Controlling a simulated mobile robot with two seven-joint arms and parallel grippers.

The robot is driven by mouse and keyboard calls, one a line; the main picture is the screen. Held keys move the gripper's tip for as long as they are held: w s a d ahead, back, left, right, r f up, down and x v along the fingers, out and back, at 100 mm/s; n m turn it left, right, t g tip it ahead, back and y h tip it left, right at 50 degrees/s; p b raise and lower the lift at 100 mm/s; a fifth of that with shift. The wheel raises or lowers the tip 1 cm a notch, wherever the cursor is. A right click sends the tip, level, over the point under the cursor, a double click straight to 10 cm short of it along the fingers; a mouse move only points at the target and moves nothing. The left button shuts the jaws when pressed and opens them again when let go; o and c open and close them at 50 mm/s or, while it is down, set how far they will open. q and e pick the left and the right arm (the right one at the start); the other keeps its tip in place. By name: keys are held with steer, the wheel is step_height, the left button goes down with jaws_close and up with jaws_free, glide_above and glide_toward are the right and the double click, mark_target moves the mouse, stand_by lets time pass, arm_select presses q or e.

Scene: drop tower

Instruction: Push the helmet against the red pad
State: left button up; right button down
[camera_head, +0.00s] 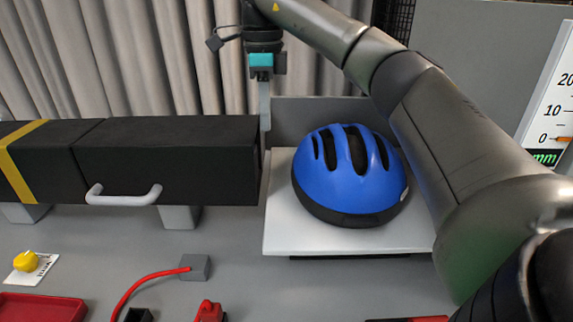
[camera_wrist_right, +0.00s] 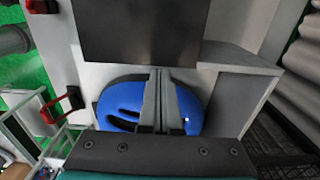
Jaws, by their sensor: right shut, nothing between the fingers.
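The blue helmet (camera_head: 350,175) with dark vents and a dark rim sits upright on a white platform (camera_head: 290,235) in the head view. In the right wrist view the helmet (camera_wrist_right: 188,110) is partly covered by my fingers. My right gripper (camera_head: 265,125) points down at the helmet's left, beside the end of the black beam. Its fingers (camera_wrist_right: 158,72) are shut and empty. In the head view a gap shows between them and the helmet. I cannot make out the red pad in either view. My left gripper does not show.
A long black padded beam (camera_head: 165,165) with a white handle (camera_head: 124,196) ends just left of the platform. A grey wall stands behind the helmet. A millimetre scale (camera_head: 553,110) is at the right. A red cable (camera_head: 140,284), yellow knob (camera_head: 26,261) and red tray (camera_head: 40,308) lie in front.

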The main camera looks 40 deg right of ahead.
step_height(320, 180, down, 10)
steer(key=shift+r, duration=0.25)
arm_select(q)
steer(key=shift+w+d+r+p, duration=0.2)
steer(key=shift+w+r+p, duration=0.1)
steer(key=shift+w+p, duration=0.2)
arm_select(e)
steer(key=shift+s+d+r, duration=0.2)
steer(key=shift+s+d, duration=1.1)
steer(key=shift+d, duration=0.25)
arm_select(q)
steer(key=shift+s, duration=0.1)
